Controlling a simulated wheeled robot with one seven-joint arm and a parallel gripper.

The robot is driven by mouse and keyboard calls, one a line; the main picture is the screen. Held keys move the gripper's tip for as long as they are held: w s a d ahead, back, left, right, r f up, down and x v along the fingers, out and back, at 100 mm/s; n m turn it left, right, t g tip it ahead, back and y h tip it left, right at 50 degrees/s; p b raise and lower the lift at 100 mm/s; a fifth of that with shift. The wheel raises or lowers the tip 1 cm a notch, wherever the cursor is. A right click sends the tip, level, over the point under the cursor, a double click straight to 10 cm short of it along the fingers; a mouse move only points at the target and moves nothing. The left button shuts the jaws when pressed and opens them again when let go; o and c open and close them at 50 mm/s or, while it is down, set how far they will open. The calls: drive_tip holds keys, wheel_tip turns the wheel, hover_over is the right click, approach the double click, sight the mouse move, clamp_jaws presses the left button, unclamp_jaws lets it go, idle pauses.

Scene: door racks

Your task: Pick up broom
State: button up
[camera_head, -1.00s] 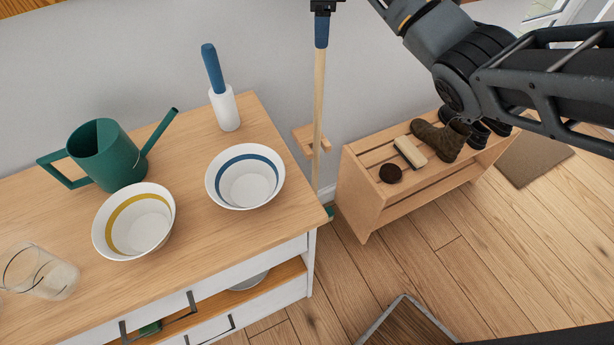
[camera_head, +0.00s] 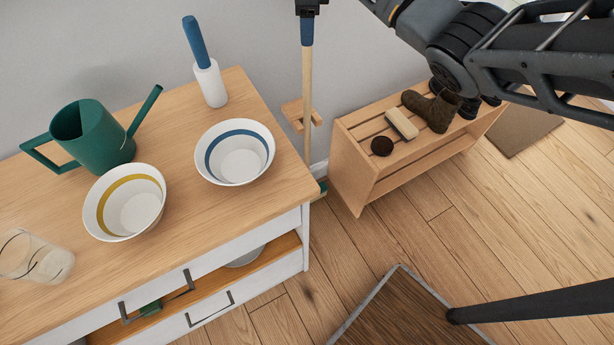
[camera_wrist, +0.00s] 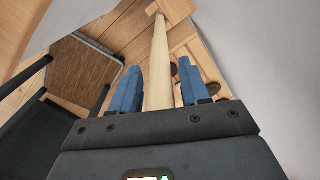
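The broom (camera_head: 307,100) stands upright between the counter and the wall, with a pale wooden handle. Its lower end with a green part (camera_head: 322,187) is mostly hidden by the counter. My gripper (camera_head: 307,38) is at the top of the handle in the head view, pointing down, partly cut off by the picture's edge. In the wrist view the handle (camera_wrist: 160,65) runs between the two blue fingers of my gripper (camera_wrist: 158,90). The fingers stand on either side of it with narrow gaps showing, so they look open around it.
A wooden wall bracket (camera_head: 300,113) is beside the handle. The counter (camera_head: 190,190) holds bowls, a green watering can (camera_head: 92,136), a glass and a blue-handled item. A slatted rack (camera_head: 362,165) with a boot and brushes stands to the right. Floor in front is partly clear.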

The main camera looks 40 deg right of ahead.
clamp_jaws()
